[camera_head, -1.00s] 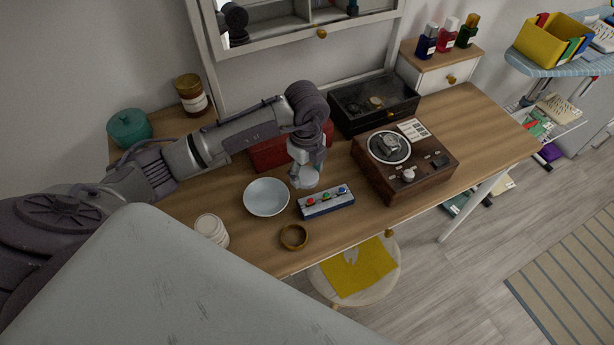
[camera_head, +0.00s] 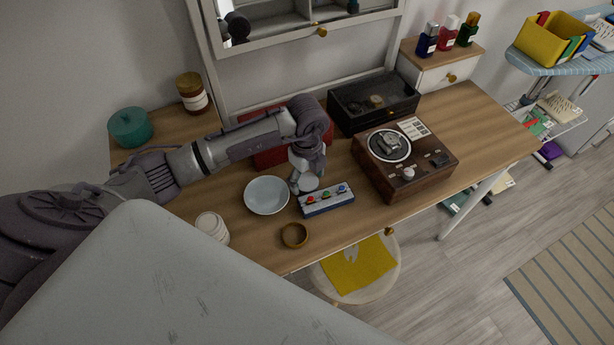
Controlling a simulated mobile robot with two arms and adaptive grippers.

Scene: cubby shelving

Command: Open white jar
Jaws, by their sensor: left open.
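My left gripper (camera_head: 296,184) points down over the wooden table, between the pale blue bowl (camera_head: 266,196) and the button box. It is open. A small whitish round thing (camera_head: 309,183) sits right at its fingers, partly hidden by them; I cannot tell whether the fingers touch it or whether it is a jar. A white ribbed jar-like container (camera_head: 211,226) stands at the table's front left, well apart from the gripper, its lower part hidden by a grey surface in front. My right gripper is not in view.
A box with coloured buttons (camera_head: 326,201) and a brown ring-like bowl (camera_head: 294,235) lie near the gripper. A red box (camera_head: 270,158) is behind my arm. A wooden device with a dial (camera_head: 420,180) and a black glass-topped case (camera_head: 350,112) stand to the right. The table's right end is clear.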

